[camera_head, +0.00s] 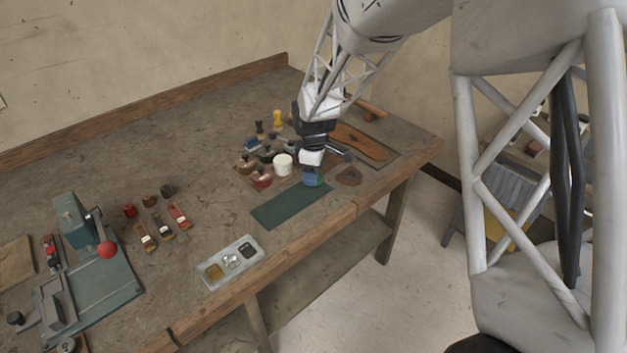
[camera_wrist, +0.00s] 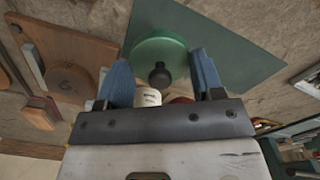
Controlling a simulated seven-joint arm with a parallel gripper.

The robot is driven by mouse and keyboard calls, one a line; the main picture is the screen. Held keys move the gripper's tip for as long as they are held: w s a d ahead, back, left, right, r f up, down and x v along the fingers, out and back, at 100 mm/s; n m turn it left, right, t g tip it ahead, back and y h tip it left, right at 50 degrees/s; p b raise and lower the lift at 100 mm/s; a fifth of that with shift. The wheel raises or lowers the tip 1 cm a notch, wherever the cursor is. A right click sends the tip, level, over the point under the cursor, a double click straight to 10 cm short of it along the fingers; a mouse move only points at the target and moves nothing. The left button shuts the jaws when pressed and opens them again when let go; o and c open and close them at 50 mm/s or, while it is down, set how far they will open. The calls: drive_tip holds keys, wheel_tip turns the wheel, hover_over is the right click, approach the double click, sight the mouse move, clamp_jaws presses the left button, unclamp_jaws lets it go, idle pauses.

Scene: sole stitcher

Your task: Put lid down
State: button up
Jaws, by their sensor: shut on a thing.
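The lid is a round green disc with a black knob (camera_wrist: 158,50). It sits between the blue fingers of my gripper (camera_wrist: 164,62) in the wrist view, knob toward the camera. In the head view my gripper (camera_head: 313,180) points down at the far end of a dark green mat (camera_head: 285,212), with a bit of the green lid (camera_head: 321,183) showing at its fingertips. My gripper is shut on the lid. The lid overlaps the mat in the wrist view; I cannot tell if it touches it. The fingers' exact contact on the lid is unclear.
A white jar (camera_head: 282,165) and red tins (camera_head: 261,178) stand close left of my gripper. A brown leather sole (camera_head: 358,142) lies behind it, and a brown piece (camera_head: 349,176) to its right. A grey tray (camera_head: 231,263) sits near the front edge. The mat's near part is clear.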

drive_tip(key=shift+f, duration=0.1)
drive_tip(key=shift+f, duration=1.65)
drive_tip(key=shift+f, duration=0.15)
drive_tip(key=o, duration=0.6)
wheel_tip(320, 180, up, 12)
drive_tip(key=shift+r, duration=0.15)
